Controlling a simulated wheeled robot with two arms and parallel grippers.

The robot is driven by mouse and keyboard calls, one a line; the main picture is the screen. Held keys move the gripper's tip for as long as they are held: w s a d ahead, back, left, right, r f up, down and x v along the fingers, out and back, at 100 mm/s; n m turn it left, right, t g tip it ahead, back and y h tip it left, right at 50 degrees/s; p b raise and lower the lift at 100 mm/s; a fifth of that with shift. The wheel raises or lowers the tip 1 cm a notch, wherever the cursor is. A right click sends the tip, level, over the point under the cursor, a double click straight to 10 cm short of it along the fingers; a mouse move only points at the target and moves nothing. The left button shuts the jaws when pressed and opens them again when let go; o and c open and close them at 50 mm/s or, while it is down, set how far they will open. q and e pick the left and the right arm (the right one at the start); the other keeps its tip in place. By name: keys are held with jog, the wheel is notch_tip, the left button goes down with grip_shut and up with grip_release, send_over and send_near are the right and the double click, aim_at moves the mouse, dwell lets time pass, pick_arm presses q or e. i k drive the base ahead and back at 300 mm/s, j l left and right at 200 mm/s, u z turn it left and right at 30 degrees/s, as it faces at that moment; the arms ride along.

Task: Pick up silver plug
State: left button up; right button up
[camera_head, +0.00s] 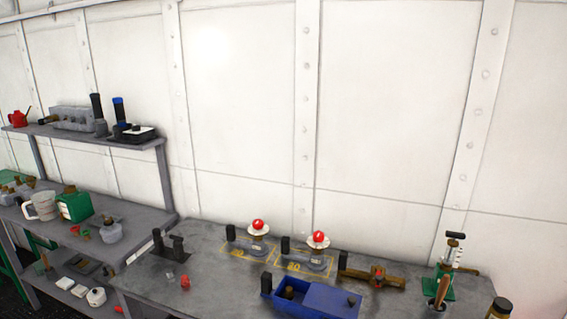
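A small pale silver-grey piece (170,273), possibly the silver plug, lies on the grey workbench (215,290) near its left end. It is too small to make out its shape. A small red piece (185,281) lies just to its right, close by. Neither of my grippers shows in the head view, so I cannot see their state.
A black fixture (168,244) stands behind the small pieces. Two grey valve bodies with red knobs (258,225) (318,238), a blue box (318,299), a brass fitting (378,277) and a green pump (441,284) fill the bench's right. A grey shelf (150,208) stands left.

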aim_at(171, 278)
jog(key=j+z, duration=0.1)
jog(key=z, duration=0.15)
jog(key=j+z, duration=0.15)
jog(key=z, duration=0.15)
jog(key=j+z, duration=0.3)
jog(key=j, duration=0.65)
jog(key=k+j+z, duration=0.1)
jog(key=j+z, duration=0.2)
jog(key=j, duration=0.6)
